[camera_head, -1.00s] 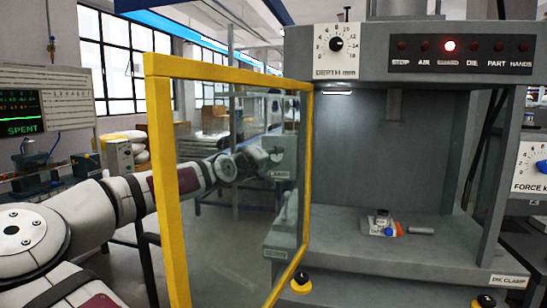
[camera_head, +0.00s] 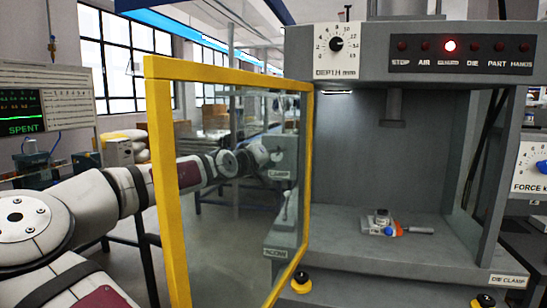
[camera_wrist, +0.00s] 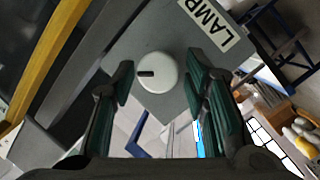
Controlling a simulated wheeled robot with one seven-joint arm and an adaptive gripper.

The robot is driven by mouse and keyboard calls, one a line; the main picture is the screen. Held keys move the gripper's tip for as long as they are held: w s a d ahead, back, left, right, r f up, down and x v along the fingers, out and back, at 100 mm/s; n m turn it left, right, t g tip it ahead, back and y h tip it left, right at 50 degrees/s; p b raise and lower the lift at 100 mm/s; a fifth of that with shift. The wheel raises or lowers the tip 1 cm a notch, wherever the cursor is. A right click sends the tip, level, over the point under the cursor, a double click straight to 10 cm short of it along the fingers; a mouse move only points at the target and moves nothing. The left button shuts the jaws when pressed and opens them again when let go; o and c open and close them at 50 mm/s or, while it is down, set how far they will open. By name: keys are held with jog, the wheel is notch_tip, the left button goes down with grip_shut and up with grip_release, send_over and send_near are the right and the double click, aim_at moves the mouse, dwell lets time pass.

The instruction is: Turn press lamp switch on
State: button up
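The lamp switch is a round white knob (camera_wrist: 158,72) with a dark slot, on a grey box with a LAMP label (camera_wrist: 210,22), in the wrist view. The slot points to the left there. My gripper (camera_wrist: 160,60) is open, with its green-padded fingers on either side of the knob; contact cannot be told. In the head view, my gripper (camera_head: 272,156) shows through the glass of the yellow-framed guard door, just above the small label (camera_head: 279,174) on the press's left side. The knob is not clear in that view.
The yellow guard door (camera_head: 160,190) stands open across my forearm's view. The grey press bed (camera_head: 340,225) holds a small part with blue and orange pieces (camera_head: 383,226). Yellow-based buttons (camera_head: 301,283) line the front.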

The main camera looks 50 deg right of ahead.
dwell(0.3)
jog(key=s+a+r, duration=0.1)
jog(key=a, duration=1)
jog(key=shift+s+a, duration=0.25)
jog(key=shift+a, duration=0.15)
